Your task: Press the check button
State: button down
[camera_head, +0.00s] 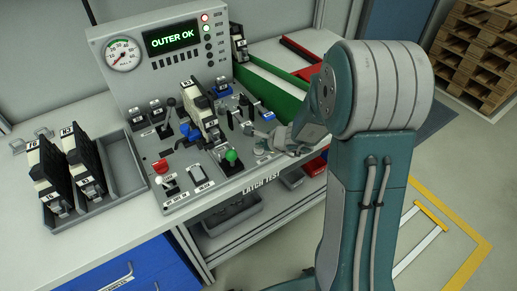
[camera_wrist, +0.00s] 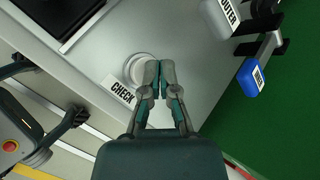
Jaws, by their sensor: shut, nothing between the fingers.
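The check button is a pale round button (camera_wrist: 137,68) beside a white CHECK label (camera_wrist: 119,90) on the grey panel in the wrist view. My gripper (camera_wrist: 161,70) is shut and empty. Its fingertips lie over the right part of the button in that view and hide some of it. I cannot tell whether they touch it. In the head view, my gripper (camera_head: 256,132) is low over the right front part of the test console (camera_head: 178,200). The button is hard to make out there. The console display (camera_head: 171,38) reads OUTER OK in green.
Levers and knobs crowd the console, including a green knob (camera_head: 231,156) left of my gripper. A black and beige unit (camera_head: 202,110) stands mid-console. A grey tray (camera_head: 122,165) with two similar units is at left. A blue-tipped lever (camera_wrist: 252,77) is at right in the wrist view.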

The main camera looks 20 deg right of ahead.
aim_at(260, 150)
jog(key=shift+f, duration=0.55)
dwell(0.7)
jog(key=shift+r, duration=0.95)
jog(key=shift+r, duration=2.55)
